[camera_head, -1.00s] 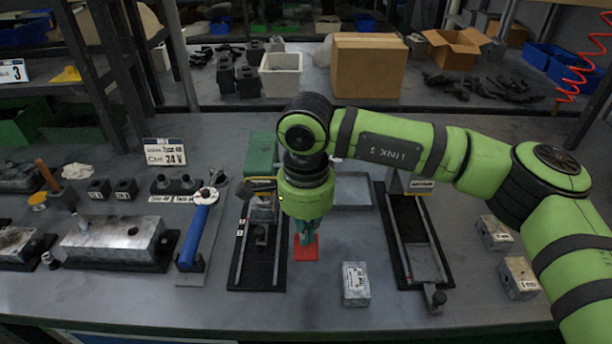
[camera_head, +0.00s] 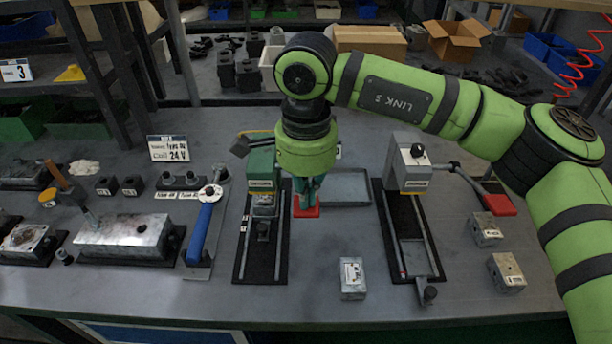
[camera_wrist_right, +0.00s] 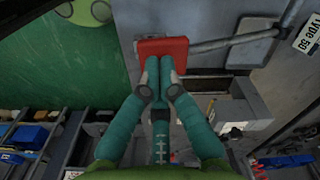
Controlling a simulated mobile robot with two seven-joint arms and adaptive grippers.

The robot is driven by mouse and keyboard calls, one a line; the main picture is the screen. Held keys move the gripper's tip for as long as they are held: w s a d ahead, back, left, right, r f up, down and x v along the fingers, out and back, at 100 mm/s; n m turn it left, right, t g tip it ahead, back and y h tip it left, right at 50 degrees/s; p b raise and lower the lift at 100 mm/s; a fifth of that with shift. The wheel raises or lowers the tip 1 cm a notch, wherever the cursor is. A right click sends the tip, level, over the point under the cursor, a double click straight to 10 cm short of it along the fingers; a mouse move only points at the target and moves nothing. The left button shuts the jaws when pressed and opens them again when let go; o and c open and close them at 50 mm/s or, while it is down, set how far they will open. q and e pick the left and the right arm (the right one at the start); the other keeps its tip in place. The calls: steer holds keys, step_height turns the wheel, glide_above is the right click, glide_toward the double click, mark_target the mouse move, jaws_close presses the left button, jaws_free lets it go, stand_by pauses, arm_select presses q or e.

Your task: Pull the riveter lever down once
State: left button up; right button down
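Two small presses stand on the bench, a green one (camera_head: 262,170) and a grey one (camera_head: 410,162). Their labels are too small to read, so I cannot tell which is the riveter. My right gripper (camera_head: 306,203) points down beside the green press, at a red lever pad (camera_head: 306,212). In the right wrist view its fingers (camera_wrist_right: 160,62) are together and overlap the red pad (camera_wrist_right: 160,46), from which a grey rod (camera_wrist_right: 235,40) runs right. I see nothing between the fingers. Whether they touch the pad is unclear. My left gripper is out of view.
The grey press has its own lever with a red end (camera_head: 500,205) at the right. A shallow tray (camera_head: 346,188) lies between the presses.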

steer(key=shift+r+p, duration=1.05)
steer(key=shift+r, duration=1.3)
steer(key=shift+f, duration=0.1)
